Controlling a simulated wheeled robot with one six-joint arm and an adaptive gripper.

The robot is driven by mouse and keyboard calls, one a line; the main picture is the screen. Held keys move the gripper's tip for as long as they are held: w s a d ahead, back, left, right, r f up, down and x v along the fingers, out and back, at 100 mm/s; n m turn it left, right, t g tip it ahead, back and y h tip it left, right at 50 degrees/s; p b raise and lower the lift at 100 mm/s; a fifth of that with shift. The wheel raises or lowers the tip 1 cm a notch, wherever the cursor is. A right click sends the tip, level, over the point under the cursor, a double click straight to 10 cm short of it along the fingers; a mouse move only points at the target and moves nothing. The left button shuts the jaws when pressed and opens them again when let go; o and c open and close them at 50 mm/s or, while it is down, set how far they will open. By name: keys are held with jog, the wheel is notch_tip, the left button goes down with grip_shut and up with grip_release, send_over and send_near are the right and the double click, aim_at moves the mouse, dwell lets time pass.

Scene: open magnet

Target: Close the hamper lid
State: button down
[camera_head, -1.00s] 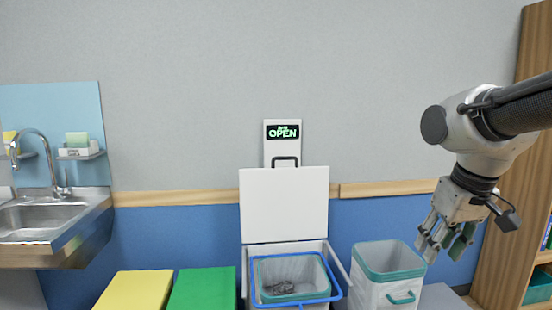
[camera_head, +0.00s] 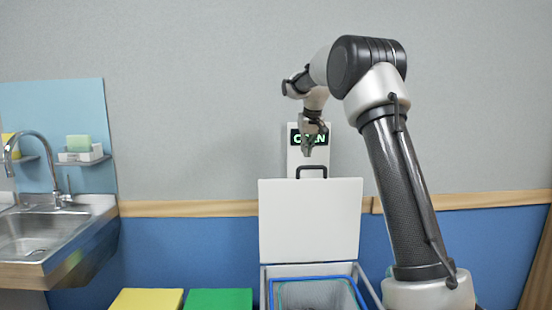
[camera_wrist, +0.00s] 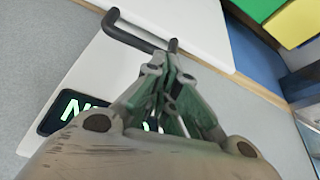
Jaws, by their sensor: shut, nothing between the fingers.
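The white hamper lid (camera_head: 312,222) stands upright, open, at the back of the white hamper (camera_head: 275,271) in the head view. A blue-rimmed bin (camera_head: 320,279) sits inside the hamper's mouth. A dark handle (camera_head: 312,167) rises at the lid's top edge; it also shows in the wrist view (camera_wrist: 138,38). My gripper (camera_head: 308,152) is shut and empty, pointing down in front of the wall panel, just above the handle. In the wrist view my gripper (camera_wrist: 172,62) has its fingertips close to the handle; I cannot tell if they touch it. The lid (camera_wrist: 185,28) shows beyond it.
A white panel with a lit green sign (camera_head: 296,137) is on the wall behind my gripper. Yellow (camera_head: 147,300) and green (camera_head: 219,300) surfaces lie left of the hamper. A sink (camera_head: 38,230) is at the far left. The wall above the lid's left is clear.

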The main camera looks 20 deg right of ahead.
jog(key=shift+t, duration=0.3)
jog(key=w+f, duration=0.5)
jog(key=w, duration=0.1)
jog(key=shift+w+a+f, duration=0.2)
jog(key=shift+w+f, duration=0.1)
jog(key=shift+f, duration=0.1)
jog(key=shift+s, duration=0.15)
